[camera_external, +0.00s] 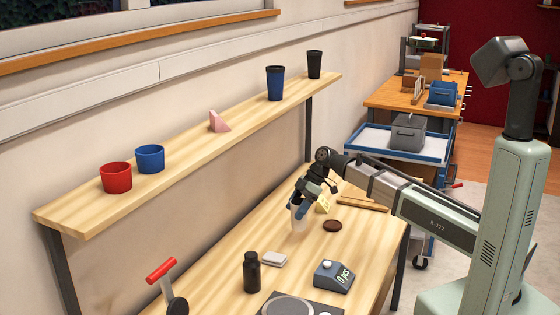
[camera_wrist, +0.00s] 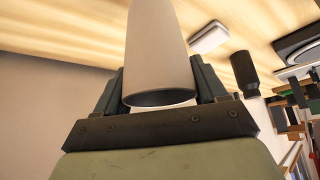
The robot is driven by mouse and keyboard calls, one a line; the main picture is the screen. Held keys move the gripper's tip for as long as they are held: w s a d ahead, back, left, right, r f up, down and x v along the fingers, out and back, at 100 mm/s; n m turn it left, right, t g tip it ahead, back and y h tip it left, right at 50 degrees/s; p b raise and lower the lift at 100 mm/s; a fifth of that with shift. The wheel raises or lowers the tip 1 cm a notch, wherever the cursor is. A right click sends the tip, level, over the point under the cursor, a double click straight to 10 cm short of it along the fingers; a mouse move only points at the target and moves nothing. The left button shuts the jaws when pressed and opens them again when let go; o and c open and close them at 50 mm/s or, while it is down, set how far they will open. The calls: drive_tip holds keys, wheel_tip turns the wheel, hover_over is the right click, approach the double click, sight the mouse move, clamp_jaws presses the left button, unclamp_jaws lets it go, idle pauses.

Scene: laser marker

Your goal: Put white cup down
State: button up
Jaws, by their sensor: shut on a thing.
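The white cup (camera_wrist: 158,50) is between the two fingers of my gripper (camera_wrist: 160,88) in the wrist view, with its dark-looking rim toward the camera. My gripper is shut on it. In the external view the white cup (camera_external: 298,221) shows below my gripper (camera_external: 303,205), over the wooden table (camera_external: 225,284) near its wall side. The fingers partly hide the cup there. I cannot tell whether its base touches the table.
A yellow piece (camera_external: 323,204), a brown disc (camera_external: 332,225) and a wooden strip (camera_external: 362,202) lie close by. A white block (camera_external: 274,259), a black bottle (camera_external: 251,271) and a grey device (camera_external: 333,276) stand nearer the front. A shelf (camera_external: 188,171) with cups runs above the table's wall side.

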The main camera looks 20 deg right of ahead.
sight(293, 226)
drive_tip(key=shift+f, duration=2.55)
drive_tip(key=o, duration=0.7)
drive_tip(key=shift+f, duration=0.1)
drive_tip(key=v, duration=1.2)
